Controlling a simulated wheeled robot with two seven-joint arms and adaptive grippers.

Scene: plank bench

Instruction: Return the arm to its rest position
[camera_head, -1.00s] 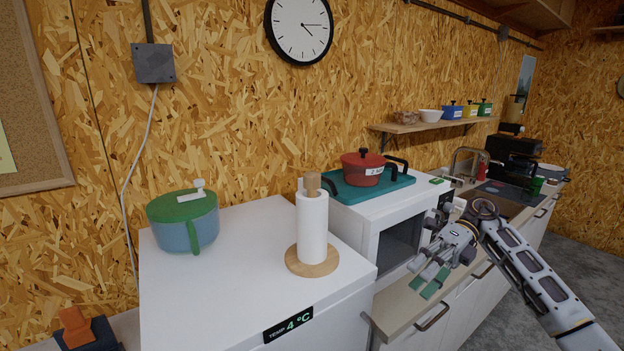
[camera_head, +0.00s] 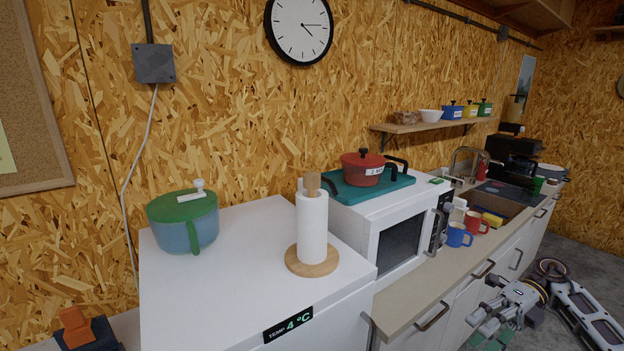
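My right arm comes in from the lower right. Its gripper (camera_head: 487,335) is low in front of the counter drawers, near the bottom edge of the picture. Its grey fingers with green pads point down and to the left; they look apart, with nothing seen between them. My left gripper is not in view.
The counter (camera_head: 408,296) has a blue mug (camera_head: 457,236), a red mug (camera_head: 477,223) and a sink. A microwave (camera_head: 400,243) bears a teal tray with a red pot (camera_head: 363,168). The fridge (camera_head: 250,240) holds a green-lidded pot (camera_head: 186,222) and a paper towel roll (camera_head: 312,228).

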